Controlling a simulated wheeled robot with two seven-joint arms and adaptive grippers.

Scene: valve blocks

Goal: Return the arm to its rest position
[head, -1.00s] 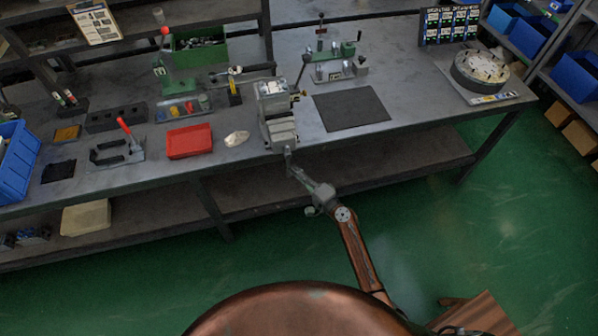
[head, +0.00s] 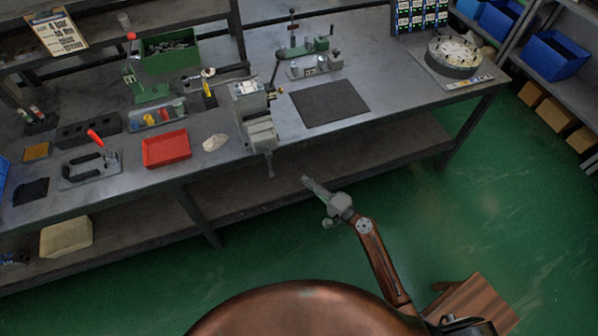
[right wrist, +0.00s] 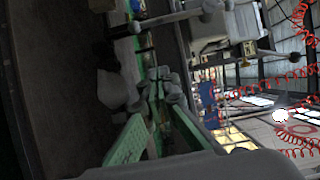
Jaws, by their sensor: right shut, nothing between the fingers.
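My right gripper (head: 308,182) is shut and empty. In the head view it is off the front edge of the bench, over the green floor and lower shelf, apart from the grey vise (head: 258,130). My copper-coloured right arm runs from it down to the lower right. In the right wrist view the shut fingers (right wrist: 155,95) point away from the camera, with blurred bench items beyond them. My left gripper is not in view.
The workbench (head: 220,175) holds a red tray (head: 166,149), a dark mat (head: 330,102), a green bin (head: 170,52) and a round fixture (head: 453,56). A shelf with blue bins (head: 553,55) stands at right. The green floor (head: 290,240) before the bench is open.

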